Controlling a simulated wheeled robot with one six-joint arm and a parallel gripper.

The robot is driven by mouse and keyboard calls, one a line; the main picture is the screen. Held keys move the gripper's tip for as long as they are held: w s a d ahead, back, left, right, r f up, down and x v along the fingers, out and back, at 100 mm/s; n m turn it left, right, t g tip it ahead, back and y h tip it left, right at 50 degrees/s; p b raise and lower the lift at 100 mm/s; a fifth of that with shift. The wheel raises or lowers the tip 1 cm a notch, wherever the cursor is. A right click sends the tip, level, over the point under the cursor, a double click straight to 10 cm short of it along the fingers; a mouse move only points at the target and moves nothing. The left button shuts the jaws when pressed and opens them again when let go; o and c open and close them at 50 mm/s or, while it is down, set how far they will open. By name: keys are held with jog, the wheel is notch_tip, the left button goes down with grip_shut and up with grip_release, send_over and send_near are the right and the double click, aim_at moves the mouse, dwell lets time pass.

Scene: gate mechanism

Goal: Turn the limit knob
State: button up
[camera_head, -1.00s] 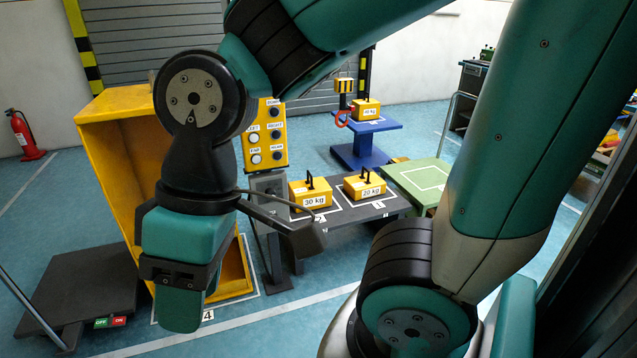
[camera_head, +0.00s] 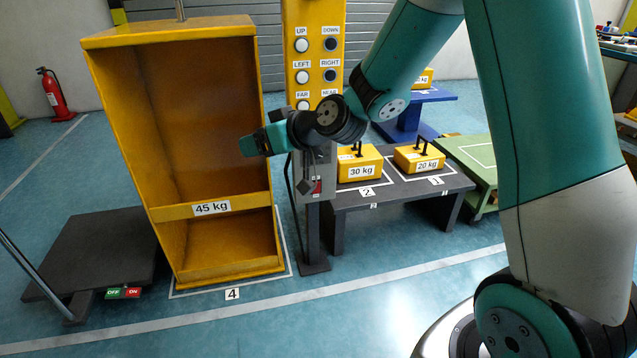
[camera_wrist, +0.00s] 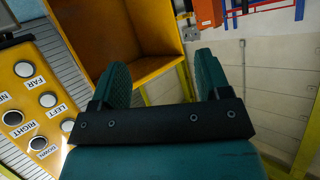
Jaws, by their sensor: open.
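No knob marked as a limit knob can be read in either view. The yellow button panel (camera_head: 315,45) stands on a post right of the yellow cabinet, with several white and dark round buttons. Below it is a grey box (camera_head: 317,165) with a small red and dark part (camera_head: 316,187), too small to identify. My gripper (camera_head: 246,146) is in front of the cabinet, left of the grey box, pointing left. In the wrist view, my gripper (camera_wrist: 163,80) has its two fingers apart with nothing between them. The panel (camera_wrist: 35,100) shows at the left there.
The yellow cabinet (camera_head: 212,209) marked 45 kg stands open at left. A dark platform (camera_head: 100,250) with OFF and ON buttons lies left of it. Yellow 30 kg (camera_head: 360,168) and 20 kg (camera_head: 420,160) weights sit on a dark table (camera_head: 400,195). Front floor is clear.

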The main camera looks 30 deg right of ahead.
jog(key=w+d+f+m+t+h+b, duration=0.1)
jog(key=w+d+f+t+h+b, duration=0.15)
jog(key=d+f, duration=0.4)
jog(key=w+d+f+m+t+h+b, duration=0.1)
jog(key=w+d+f+m+t+b, duration=0.15)
jog(key=w+d+f, duration=0.35)
jog(key=m+t+h+p, duration=0.1)
jog(key=m+h+p, duration=0.15)
jog(key=h, duration=0.45)
send_near(318, 154)
jog(key=b+x, duration=0.2)
jog(key=x, duration=0.6)
jog(key=shift+f, duration=0.15)
jog(key=shift+w+d, duration=0.1)
jog(key=shift+w, duration=0.5)
jog(key=c, duration=0.9)
